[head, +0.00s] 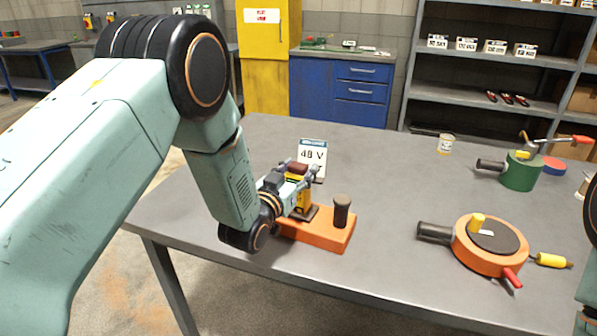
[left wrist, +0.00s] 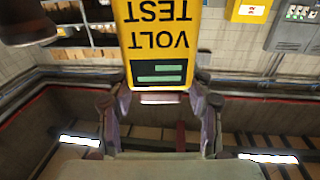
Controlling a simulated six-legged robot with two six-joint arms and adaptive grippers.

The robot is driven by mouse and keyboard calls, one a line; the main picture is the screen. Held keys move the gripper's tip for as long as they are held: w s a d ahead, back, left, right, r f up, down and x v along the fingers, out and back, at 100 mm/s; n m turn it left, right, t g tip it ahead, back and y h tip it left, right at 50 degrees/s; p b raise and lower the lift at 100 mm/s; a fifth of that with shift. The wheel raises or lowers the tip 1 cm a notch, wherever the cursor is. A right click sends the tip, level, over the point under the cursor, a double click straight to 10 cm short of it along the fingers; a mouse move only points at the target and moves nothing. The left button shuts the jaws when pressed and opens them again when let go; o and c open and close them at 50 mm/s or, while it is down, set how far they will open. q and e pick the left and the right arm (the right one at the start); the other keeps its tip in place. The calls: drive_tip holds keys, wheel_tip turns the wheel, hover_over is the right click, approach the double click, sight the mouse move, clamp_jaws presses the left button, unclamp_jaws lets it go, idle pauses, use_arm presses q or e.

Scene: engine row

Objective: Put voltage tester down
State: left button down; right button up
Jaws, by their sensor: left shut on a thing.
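The yellow voltage tester (head: 303,198) is in my left gripper (head: 303,170), at the orange block (head: 325,238) near the table's left edge. It appears upright above a dark patch on the block; I cannot tell whether it touches. In the left wrist view the tester (left wrist: 158,38) shows "VOLT TEST" upside down and a small dark display, with the left gripper's fingers (left wrist: 158,118) on either side of its end. A black post (head: 342,211) stands on the block's right end. My right gripper is out of view.
A "48 V" sign (head: 312,155) stands just behind the block. An orange round device (head: 488,250) with a black handle and a green round device (head: 521,172) stand at the right. A small can (head: 446,143) is farther back. The table's middle (head: 390,180) is clear.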

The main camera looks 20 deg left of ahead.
use_arm(q)
drive_tip(key=shift+w+d+f, duration=0.1)
drive_tip(key=shift+w+d, duration=0.15)
drive_tip(key=shift+d, duration=0.1)
drive_tip(key=shift+f, duration=0.1)
drive_tip(key=shift+s+f, duration=0.1)
drive_tip(key=c, duration=0.7)
unclamp_jaws()
drive_tip(key=shift+s+a, duration=0.15)
drive_tip(key=shift+a, duration=0.1)
drive_tip(key=shift+o, duration=0.6)
drive_tip(key=shift+w+d, duration=0.2)
drive_tip(key=shift+d, duration=0.05)
